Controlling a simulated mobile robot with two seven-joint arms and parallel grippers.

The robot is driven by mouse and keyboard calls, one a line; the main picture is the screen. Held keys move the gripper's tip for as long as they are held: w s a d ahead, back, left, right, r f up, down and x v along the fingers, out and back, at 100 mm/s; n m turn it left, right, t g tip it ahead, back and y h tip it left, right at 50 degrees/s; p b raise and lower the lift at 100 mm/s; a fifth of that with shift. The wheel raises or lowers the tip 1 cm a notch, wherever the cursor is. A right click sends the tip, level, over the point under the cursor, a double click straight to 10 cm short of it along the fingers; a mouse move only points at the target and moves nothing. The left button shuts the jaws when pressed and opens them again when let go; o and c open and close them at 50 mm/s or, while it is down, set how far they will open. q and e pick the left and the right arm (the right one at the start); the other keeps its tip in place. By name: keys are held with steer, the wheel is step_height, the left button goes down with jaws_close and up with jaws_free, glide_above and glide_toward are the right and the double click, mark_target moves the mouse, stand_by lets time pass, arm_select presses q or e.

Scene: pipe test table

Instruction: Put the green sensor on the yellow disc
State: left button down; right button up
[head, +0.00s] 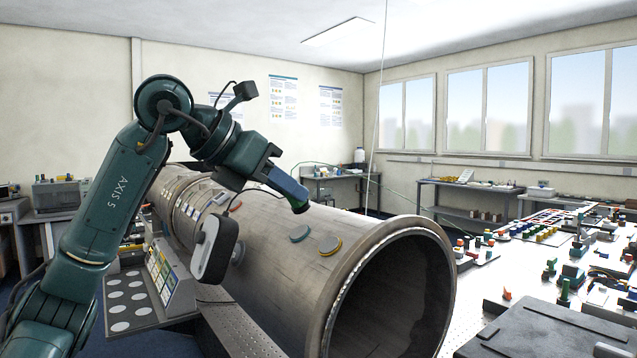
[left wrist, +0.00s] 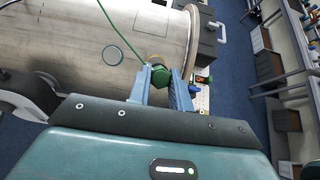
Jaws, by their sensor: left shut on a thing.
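My left gripper (head: 297,203) is above the large metal pipe (head: 265,240), apart from its surface in the head view. It is shut on the green sensor (left wrist: 160,75), which sits between the blue fingers in the left wrist view. In the head view only a dark end shows at the fingertips. The yellow disc (head: 330,246) lies on top of the pipe near its open end, lower right of the gripper. In the wrist view the yellow disc (left wrist: 157,59) is mostly hidden behind the sensor. My right gripper is not in view.
A teal disc (head: 299,233) is beside the yellow one. A green cable runs from the sensor in the wrist view. A dark rounded panel (head: 214,248) stands at the pipe's near side. A white table (head: 475,285) with many small parts is right of the pipe.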

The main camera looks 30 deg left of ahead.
mark_target(296, 207)
arm_select(q)
steer(key=shift+w+d, duration=0.1)
steer(key=shift+w, duration=0.15)
steer(key=shift+s+r, duration=0.1)
steer(key=shift+s, duration=0.2)
steer(key=shift+w, duration=0.2)
steer(key=shift+w+d+f+b, duration=0.2)
steer(key=shift+w+f+b, duration=0.25)
steer(key=shift+f, duration=0.3)
steer(key=shift+w+d+f+b, duration=0.15)
steer(key=shift+w+f+b, duration=0.15)
steer(key=shift+w+f, duration=0.35)
steer(key=shift+w+d+f+b, duration=0.2)
steer(key=shift+w+f+b, duration=0.15)
steer(key=shift+f, duration=0.5)
steer(key=shift+w+d+f, duration=0.15)
steer(key=shift+w+f, duration=0.15)
steer(key=shift+f, duration=0.35)
steer(key=shift+w+d+f, duration=0.15)
steer(key=shift+w+f, duration=0.15)
steer(key=shift+f, duration=0.3)
stand_by(0.8)
steer(key=c, duration=1.4)
jaws_free()
steer(key=shift+w, duration=0.1)
steer(key=shift+o, duration=1.1)
